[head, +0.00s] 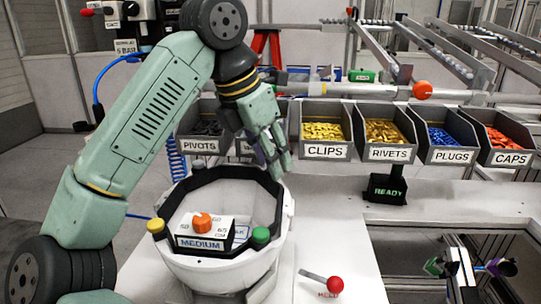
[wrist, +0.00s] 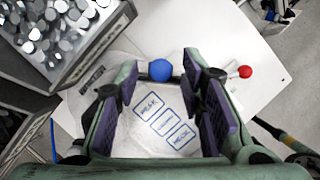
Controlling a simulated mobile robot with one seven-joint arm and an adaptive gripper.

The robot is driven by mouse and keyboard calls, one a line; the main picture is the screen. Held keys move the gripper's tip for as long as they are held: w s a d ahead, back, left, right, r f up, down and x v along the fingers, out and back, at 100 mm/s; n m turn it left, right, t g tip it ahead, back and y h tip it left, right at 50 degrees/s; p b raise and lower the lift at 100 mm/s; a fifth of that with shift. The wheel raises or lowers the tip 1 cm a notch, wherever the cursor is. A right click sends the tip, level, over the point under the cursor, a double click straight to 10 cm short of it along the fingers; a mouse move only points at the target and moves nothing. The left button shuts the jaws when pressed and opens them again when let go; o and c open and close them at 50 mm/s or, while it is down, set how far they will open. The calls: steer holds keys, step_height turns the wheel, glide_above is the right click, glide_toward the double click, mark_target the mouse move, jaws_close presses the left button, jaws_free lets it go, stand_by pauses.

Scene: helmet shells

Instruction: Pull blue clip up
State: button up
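A round blue knob (wrist: 160,70), the only blue piece that could be the clip, shows in the wrist view between and just beyond my fingertips. I cannot tell its exact depth from them. My gripper (wrist: 162,80) is open, with its purple-padded fingers apart on either side. In the head view my gripper (head: 274,158) points down above the back right rim of a white bowl-shaped housing (head: 215,272) with a black angular rim. The blue knob is not visible there. Blue-outlined labels (wrist: 165,121) lie on the white surface between the fingers.
A MEDIUM box (head: 200,243) with an orange knob (head: 202,222) sits in the housing, by yellow (head: 156,226) and green (head: 261,235) knobs. A red-knobbed lever (head: 335,285) is at right. Part bins, including clips (head: 325,151), line the back.

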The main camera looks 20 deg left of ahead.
jaws_close()
stand_by(0.7)
